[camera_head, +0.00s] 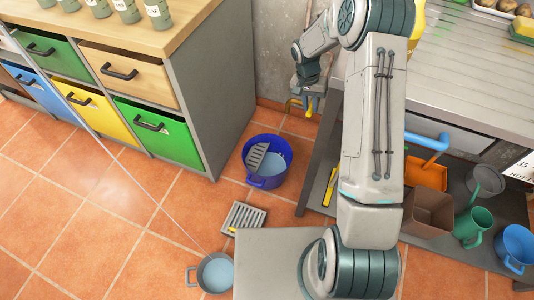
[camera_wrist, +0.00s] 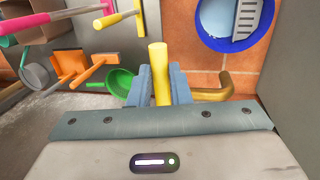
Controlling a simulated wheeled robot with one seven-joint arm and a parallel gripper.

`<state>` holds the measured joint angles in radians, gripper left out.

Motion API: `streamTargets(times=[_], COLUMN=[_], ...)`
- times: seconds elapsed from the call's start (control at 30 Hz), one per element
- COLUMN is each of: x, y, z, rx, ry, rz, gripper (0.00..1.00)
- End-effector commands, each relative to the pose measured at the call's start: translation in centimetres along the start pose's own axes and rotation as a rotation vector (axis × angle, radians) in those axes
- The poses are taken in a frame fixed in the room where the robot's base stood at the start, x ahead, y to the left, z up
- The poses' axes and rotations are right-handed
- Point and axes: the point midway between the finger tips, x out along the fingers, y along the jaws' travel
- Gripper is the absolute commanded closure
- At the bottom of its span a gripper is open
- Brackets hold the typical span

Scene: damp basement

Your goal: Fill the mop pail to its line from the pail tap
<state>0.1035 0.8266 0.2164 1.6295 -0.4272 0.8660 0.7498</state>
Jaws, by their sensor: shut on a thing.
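The blue mop pail (camera_head: 249,178) stands on the floor between the drawer cabinet and the steel bench, with a grey slotted wringer (camera_head: 256,157) in one side. Light blue water shows inside it; I cannot make out the fill line. The wrist view shows part of the pail (camera_wrist: 205,38) at the upper right. My gripper (camera_wrist: 160,88) is shut on the yellow tap handle (camera_wrist: 158,62), which stands between its fingers. The brass tap pipe (camera_wrist: 222,88) curves out right of the fingers, near the pail. I cannot see a falling stream.
A grey pot (camera_head: 193,274) with light blue contents and a floor grate (camera_head: 243,218) lie in front of the pail. A steel bench (camera_head: 460,70) at right has jugs and a brown bin (camera_head: 432,212) below. Drawers (camera_head: 160,130) line the left. Tiled floor is open at left.

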Motion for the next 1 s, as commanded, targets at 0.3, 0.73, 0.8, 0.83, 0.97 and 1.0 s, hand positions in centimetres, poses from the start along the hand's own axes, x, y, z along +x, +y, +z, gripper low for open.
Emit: streamTargets(times=[0.3, 0.73, 0.8, 0.83, 0.97, 1.0], x=[-0.74, -0.93, -0.93, -0.93, -0.69, -0.54], y=[0.14, 0.19, 0.19, 0.19, 0.10, 0.03], z=[-0.24, -0.38, -0.38, -0.38, -0.32, -0.28], rx=[-0.012, -0.025, -0.025, -0.024, -0.023, -0.022], ry=[-0.066, -0.120, -0.119, -0.119, -0.108, -0.097], rz=[-0.001, -0.002, -0.002, -0.002, -0.001, -0.001], gripper=[0.96, 0.96, 0.96, 0.96, 0.96, 0.96])
